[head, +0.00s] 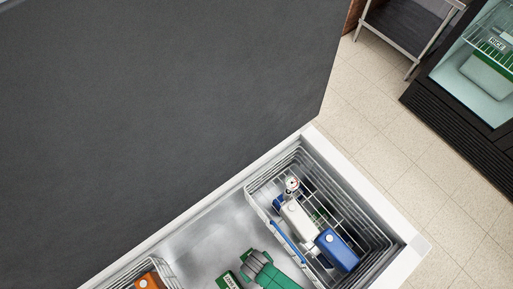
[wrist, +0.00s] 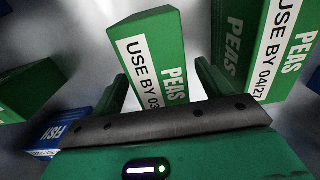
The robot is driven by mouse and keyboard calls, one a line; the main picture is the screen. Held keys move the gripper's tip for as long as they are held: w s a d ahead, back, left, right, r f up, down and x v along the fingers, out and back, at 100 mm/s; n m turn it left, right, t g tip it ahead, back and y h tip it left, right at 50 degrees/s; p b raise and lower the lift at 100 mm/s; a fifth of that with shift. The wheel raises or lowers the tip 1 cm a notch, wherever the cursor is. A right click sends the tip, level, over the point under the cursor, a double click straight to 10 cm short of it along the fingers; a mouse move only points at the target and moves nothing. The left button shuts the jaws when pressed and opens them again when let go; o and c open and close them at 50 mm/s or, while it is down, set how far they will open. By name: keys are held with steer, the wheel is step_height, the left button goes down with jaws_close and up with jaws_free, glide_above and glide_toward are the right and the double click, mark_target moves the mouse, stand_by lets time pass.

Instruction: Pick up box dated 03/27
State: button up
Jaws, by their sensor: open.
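A green PEAS box (wrist: 146,35) in the wrist view has a white label reading "USE BY 03"; the rest of the date is hidden behind my gripper. My gripper (wrist: 162,74) is open, one finger on each side of this box, and the box's lower part is covered by the gripper body. Whether the fingers touch it I cannot tell. A second green PEAS box (wrist: 281,50), to the right, is labelled "USE BY 04/27". In the head view a green box with a white label (head: 229,282) lies at the bottom edge; its date is too small to read.
A blue FISH box (wrist: 45,138) and another green box (wrist: 30,88) are at the left in the wrist view. In the head view a wire basket (head: 352,205) holds a white box (head: 298,220) and a blue box (head: 337,250). An orange box (head: 150,281) is at lower left.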

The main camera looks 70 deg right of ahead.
step_height(320, 180, down, 2)
steer(key=shift+f+b, duration=0.25)
steer(key=shift+b, duration=0.05)
steer(key=shift+c, duration=0.5)
steer(key=c, duration=1.3)
step_height(320, 180, up, 10)
steer(key=p, duration=0.4)
